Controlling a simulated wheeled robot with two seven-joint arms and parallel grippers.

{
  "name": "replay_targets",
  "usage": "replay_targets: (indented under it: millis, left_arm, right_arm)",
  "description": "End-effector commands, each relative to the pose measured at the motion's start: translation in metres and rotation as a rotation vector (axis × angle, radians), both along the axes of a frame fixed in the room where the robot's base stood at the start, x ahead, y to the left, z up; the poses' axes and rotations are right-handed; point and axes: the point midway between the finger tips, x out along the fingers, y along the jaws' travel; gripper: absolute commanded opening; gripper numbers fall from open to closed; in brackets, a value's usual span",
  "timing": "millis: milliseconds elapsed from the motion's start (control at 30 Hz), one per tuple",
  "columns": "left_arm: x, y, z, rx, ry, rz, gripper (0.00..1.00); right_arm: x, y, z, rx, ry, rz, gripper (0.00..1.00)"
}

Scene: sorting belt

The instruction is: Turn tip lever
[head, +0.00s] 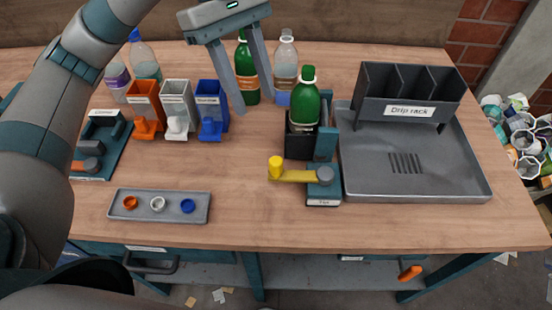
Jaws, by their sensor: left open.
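The tip lever (298,175) is a yellow bar with an upright yellow knob at its left end. Its right end meets a grey pivot on the teal tipping stand (325,190) at the front middle of the table. My left gripper (242,108) is open and empty, pointing down above the table, to the left of the green bottle and behind the lever. It touches nothing that I can make out. My right gripper is not in view.
A drip rack (410,92) stands on a grey tray (455,165) at the right. Orange (146,103), white (178,105) and blue (212,105) bins stand at the left. A small tray of coloured rings (174,206) lies in front. Several bottles stand behind. The wood left of the lever is clear.

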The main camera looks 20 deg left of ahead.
Motion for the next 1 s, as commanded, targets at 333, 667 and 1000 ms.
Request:
replay_targets:
  millis: [333,667,1000]
  left_arm:
    - [-0.011,-0.019,-0.051,0.0,0.003,-0.001,0.4]
    - [-0.023,-0.039,-0.106,-0.001,0.004,-0.002,0.4]
    - [-0.029,-0.051,-0.141,0.0,0.0,-0.001,0.4]
  right_arm:
    - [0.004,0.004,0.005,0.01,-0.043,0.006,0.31]
    - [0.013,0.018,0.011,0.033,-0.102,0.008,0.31]
    - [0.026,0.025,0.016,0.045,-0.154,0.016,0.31]
